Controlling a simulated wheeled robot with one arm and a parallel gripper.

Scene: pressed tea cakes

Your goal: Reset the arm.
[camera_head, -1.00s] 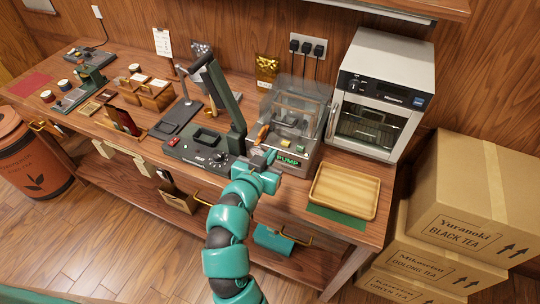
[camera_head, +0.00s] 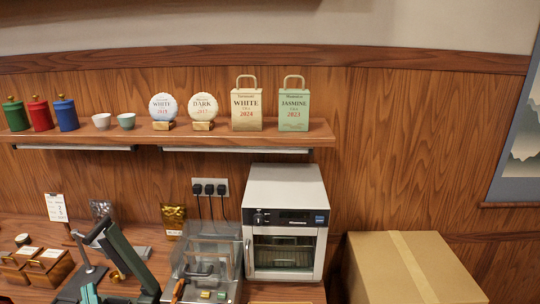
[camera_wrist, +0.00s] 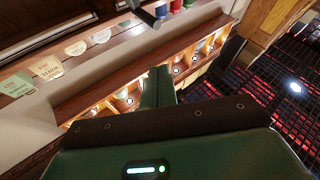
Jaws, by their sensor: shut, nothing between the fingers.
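My gripper (camera_wrist: 158,88) shows in the wrist view with its two dark green fingers together and nothing between them. It points toward the upper part of that picture, clear of any surface I can see. In the head view most of my arm is out of the frame. A small teal piece at the bottom left may be part of it, but I cannot tell.
A wall shelf (camera_head: 220,136) holds canisters, cups, round tea cakes and two tea bags. Below, the counter carries a white oven (camera_head: 288,220), a clear-lidded pump machine (camera_head: 210,260) and a dark lever press (camera_head: 122,258). A cardboard box (camera_head: 410,265) stands at right.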

